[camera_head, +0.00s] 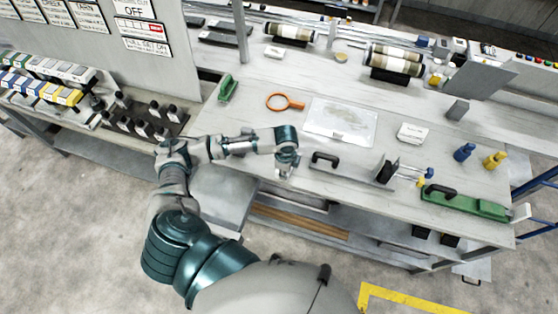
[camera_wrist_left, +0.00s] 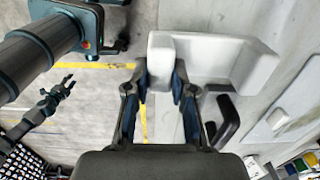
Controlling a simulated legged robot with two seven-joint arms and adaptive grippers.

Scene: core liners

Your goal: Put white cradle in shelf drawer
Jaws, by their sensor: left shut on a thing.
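My left gripper (camera_head: 286,164) is at the front edge of the workbench (camera_head: 250,110), pointing down. In the left wrist view its two dark fingers (camera_wrist_left: 160,100) are closed on the upright end of a pale, L-shaped white cradle (camera_wrist_left: 215,58). The rest of the cradle reaches right, next to the bench edge; I cannot tell whether it touches the bench. In the head view the gripper mostly hides it. Below the bench top is a shelf space with a grey drawer-like tray (camera_head: 222,188) at the left. What looks like my right gripper (camera_wrist_left: 58,95) shows small at the left of the wrist view.
A black-handled grey tool (camera_head: 345,170) lies right of the gripper. An orange magnifier-like ring (camera_head: 284,101), a clear sheet (camera_head: 341,121) and a white box (camera_head: 411,133) lie farther back. Floor in front is clear.

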